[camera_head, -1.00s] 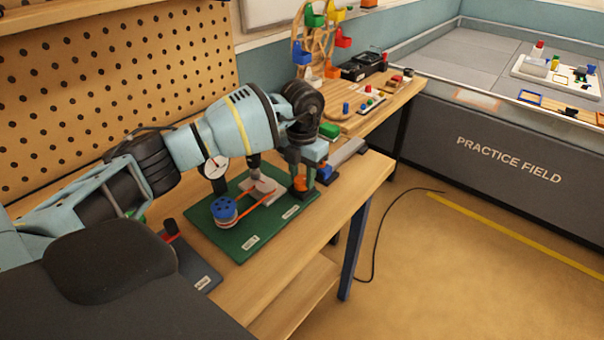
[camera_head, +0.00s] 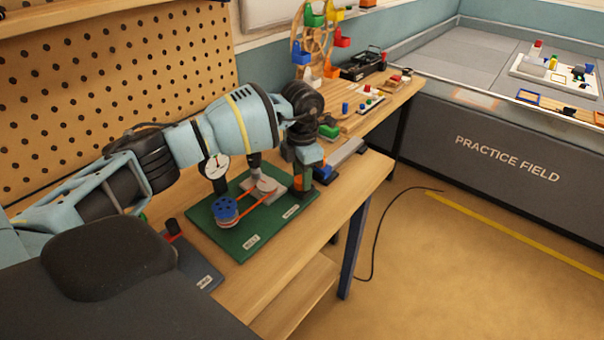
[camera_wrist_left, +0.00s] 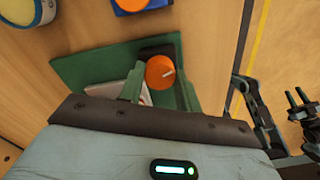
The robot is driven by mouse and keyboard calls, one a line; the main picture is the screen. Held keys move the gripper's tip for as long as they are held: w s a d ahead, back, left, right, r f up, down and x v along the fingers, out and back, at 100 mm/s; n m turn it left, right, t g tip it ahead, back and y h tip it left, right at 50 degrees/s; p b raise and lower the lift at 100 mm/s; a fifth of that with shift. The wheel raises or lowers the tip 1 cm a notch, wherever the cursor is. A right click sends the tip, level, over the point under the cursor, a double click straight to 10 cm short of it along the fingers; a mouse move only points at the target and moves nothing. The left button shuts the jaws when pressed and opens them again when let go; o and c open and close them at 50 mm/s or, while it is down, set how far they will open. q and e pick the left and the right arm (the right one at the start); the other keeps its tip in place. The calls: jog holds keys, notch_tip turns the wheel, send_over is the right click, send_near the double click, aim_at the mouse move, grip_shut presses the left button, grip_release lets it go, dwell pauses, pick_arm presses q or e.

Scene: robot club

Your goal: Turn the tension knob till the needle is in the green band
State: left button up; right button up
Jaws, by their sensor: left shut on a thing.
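The orange tension knob (camera_wrist_left: 160,72) has a white pointer mark and sits on a dark block on the green board (camera_head: 243,244). My left gripper (camera_wrist_left: 160,88) is shut on the knob, one green finger on each side. In the head view, my left gripper (camera_head: 303,172) is at the board's far right corner and largely covers the knob. The round white dial (camera_head: 216,167) stands at the board's back left. Its needle and bands are too small to read surely. An orange belt (camera_head: 254,198) runs from a blue pulley (camera_head: 226,208) towards a grey part (camera_head: 266,185).
A pegboard (camera_head: 120,80) stands behind the bench (camera_head: 300,238). A grey plate with a black and red part (camera_head: 205,279) lies left of the green board. A green block (camera_head: 329,131) and small parts lie beyond my gripper. The bench front is clear.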

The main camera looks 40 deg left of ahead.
pick_arm(q)
jog(key=o, duration=1)
jog(key=shift+c, duration=0.2)
jog(key=shift+r, duration=3.95)
